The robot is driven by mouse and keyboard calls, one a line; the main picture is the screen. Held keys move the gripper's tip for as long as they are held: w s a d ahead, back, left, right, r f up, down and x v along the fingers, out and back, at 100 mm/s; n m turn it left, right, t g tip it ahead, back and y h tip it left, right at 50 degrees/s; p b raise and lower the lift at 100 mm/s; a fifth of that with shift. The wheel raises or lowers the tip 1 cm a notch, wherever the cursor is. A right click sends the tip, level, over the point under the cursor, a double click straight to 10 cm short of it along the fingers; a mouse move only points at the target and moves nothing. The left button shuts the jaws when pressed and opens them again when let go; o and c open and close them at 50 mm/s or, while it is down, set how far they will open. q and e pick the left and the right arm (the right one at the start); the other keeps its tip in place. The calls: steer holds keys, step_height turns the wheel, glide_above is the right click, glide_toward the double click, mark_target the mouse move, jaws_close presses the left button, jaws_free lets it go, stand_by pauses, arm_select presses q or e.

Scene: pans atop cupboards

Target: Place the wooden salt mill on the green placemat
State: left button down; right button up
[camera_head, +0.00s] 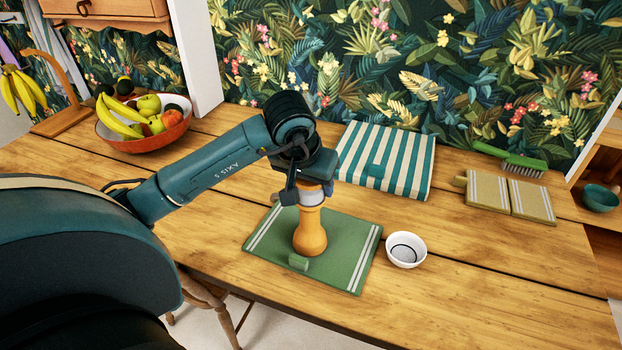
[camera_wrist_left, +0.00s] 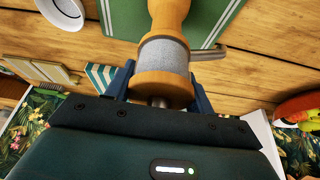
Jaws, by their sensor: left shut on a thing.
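The wooden salt mill (camera_head: 310,232) is upright over the green placemat (camera_head: 344,256), with its base at the mat's middle; I cannot tell whether it touches the mat. My left gripper (camera_head: 306,190) is shut on the mill's upper part from above. In the left wrist view, the mill (camera_wrist_left: 168,16) shows its grey band and wooden top between the two fingers (camera_wrist_left: 160,90), with the placemat (camera_wrist_left: 214,14) beyond. A small green block-like piece (camera_head: 298,262) lies on the mat in front of the mill. My right gripper is out of view.
A white bowl (camera_head: 406,249) stands just right of the placemat. A striped cloth (camera_head: 386,160) lies behind it. A red fruit bowl (camera_head: 148,143) is at the left. The table front right is clear.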

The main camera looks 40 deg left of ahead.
arm_select(q)
steer(key=c, duration=0.6)
jaws_free()
steer(key=shift+o, duration=0.2)
steer(key=shift+r, duration=0.25)
steer(key=v, duration=1.1)
steer(key=shift+s+r+p, duration=0.15)
steer(key=shift+r+p, duration=0.2)
steer(key=shift+d, duration=0.1)
